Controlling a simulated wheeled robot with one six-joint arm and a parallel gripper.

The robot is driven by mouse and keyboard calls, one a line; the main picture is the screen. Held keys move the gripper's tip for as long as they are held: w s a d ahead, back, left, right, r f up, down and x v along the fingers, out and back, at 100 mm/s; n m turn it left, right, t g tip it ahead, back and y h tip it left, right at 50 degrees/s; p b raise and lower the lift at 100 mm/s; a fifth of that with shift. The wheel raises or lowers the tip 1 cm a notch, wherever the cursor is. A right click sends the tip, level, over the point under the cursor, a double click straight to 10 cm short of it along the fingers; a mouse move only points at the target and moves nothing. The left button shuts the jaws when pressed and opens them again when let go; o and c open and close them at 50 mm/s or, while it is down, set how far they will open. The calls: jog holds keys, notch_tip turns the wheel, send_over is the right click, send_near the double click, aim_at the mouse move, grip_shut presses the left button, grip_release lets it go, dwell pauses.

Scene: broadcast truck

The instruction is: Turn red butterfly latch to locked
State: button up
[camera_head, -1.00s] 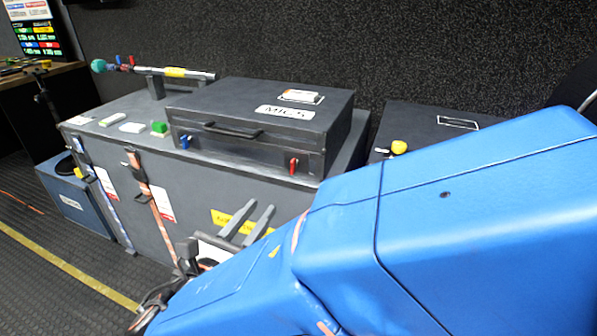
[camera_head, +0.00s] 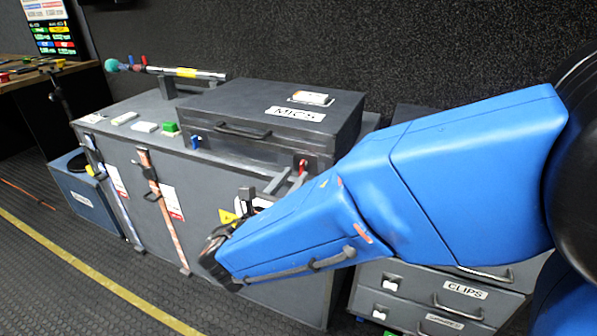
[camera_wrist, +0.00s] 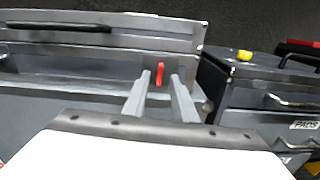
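The red butterfly latch (camera_head: 302,166) is on the front of the dark grey MICS case (camera_head: 345,118), near its right end. In the wrist view the red latch (camera_wrist: 160,74) stands roughly upright and shows in the gap between my fingertips. My gripper (camera_wrist: 160,84) is open and empty, its two grey fingers pointing toward the latch. In the head view my gripper (camera_head: 284,180) is just in front of and below the latch. I cannot tell whether the fingertips are on either side of the latch or still short of it.
A blue latch (camera_head: 195,141) is at the left of the same case front. The MICS case rests on a large grey trunk (camera_head: 105,124) with strapped sides. Drawers labelled CLIPS (camera_head: 465,290) stand to the right. A yellow knob (camera_wrist: 244,56) is on the unit at right.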

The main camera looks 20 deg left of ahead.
aim_at(300, 169)
jog(key=shift+w+d, duration=0.15)
jog(key=shift+w, duration=1.7)
grip_shut()
